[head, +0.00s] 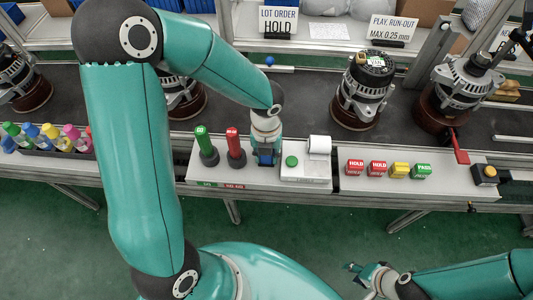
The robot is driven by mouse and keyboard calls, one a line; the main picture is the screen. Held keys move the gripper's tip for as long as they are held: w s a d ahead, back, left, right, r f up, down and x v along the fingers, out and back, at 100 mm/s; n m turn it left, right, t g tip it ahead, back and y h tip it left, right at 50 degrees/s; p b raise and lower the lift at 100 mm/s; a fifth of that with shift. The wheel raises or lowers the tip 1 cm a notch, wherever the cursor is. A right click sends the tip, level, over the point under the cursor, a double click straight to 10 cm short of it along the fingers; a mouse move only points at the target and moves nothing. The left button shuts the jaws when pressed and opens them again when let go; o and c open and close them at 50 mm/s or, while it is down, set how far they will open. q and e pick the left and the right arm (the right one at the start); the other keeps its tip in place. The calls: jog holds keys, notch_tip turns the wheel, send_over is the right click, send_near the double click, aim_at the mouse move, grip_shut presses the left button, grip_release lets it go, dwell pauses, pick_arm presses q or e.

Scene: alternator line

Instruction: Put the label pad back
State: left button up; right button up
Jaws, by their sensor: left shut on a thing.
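My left gripper (265,158) reaches down over the light grey station on the near side of the line, between the red-handled tool and the label printer. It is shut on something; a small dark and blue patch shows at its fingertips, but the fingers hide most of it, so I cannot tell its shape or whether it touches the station. Small blocks sit on the ledge to the right: red ones marked HOLD (355,167), a yellow one (399,170) and a green PASS one (421,171). My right gripper (362,277) is low at the bottom right, away from the bench; its opening is unclear.
Green (203,146) and red (235,147) handled tools stand close left of my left gripper. A printer with a white roll (319,146) and green button stands close right. Alternators (362,88) stand on the dark conveyor behind. Coloured bottles (50,135) line the left.

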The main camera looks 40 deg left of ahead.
pick_arm(q)
jog(key=o, duration=1)
jog(key=shift+f, duration=0.1)
jog(key=shift+o, duration=0.2)
